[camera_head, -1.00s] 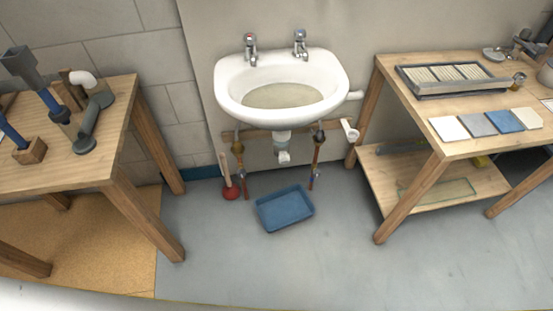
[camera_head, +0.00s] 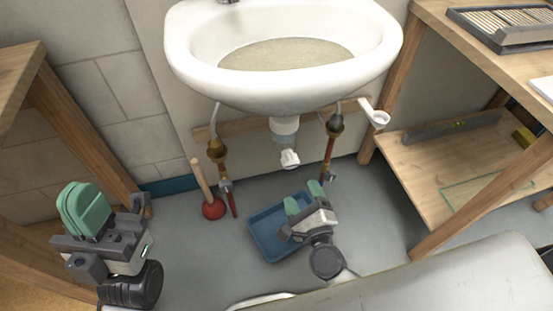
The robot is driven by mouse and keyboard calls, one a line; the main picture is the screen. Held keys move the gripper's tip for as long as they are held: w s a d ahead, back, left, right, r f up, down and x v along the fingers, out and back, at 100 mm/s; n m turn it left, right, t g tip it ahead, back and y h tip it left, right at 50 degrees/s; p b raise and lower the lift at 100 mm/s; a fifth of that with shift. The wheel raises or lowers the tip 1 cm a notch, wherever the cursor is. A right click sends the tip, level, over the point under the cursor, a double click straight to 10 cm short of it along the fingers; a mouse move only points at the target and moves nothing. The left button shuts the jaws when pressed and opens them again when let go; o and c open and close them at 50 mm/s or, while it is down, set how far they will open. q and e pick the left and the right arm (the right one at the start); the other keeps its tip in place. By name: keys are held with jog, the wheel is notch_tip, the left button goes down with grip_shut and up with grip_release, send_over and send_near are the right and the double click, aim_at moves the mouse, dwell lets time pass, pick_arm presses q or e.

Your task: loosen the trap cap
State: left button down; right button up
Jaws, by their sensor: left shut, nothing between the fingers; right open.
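The white sink basin (camera_head: 285,85) hangs on the wall. Under it is a short grey-white trap (camera_head: 285,127) with a small white cap-like piece (camera_head: 290,159) at its lower end. My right gripper (camera_head: 303,196) is open and empty, with green fingertips, below the cap and apart from it. It covers part of the blue tray (camera_head: 262,238) on the floor. My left gripper (camera_head: 84,209) is shut and empty at the far left, well away from the trap.
Copper pipes with brass valves (camera_head: 217,150) stand on both sides of the trap. A red plunger (camera_head: 213,208) stands left of the tray. An open white pipe end (camera_head: 379,119) is at the right. Wooden tables (camera_head: 440,185) flank the sink.

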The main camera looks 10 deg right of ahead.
aim_at(291, 165)
jog(key=w, duration=1)
jog(key=shift+w+a+r, duration=0.15)
jog(key=shift+w+a, duration=0.05)
jog(key=shift+w, duration=0.2)
jog(key=c, duration=0.9)
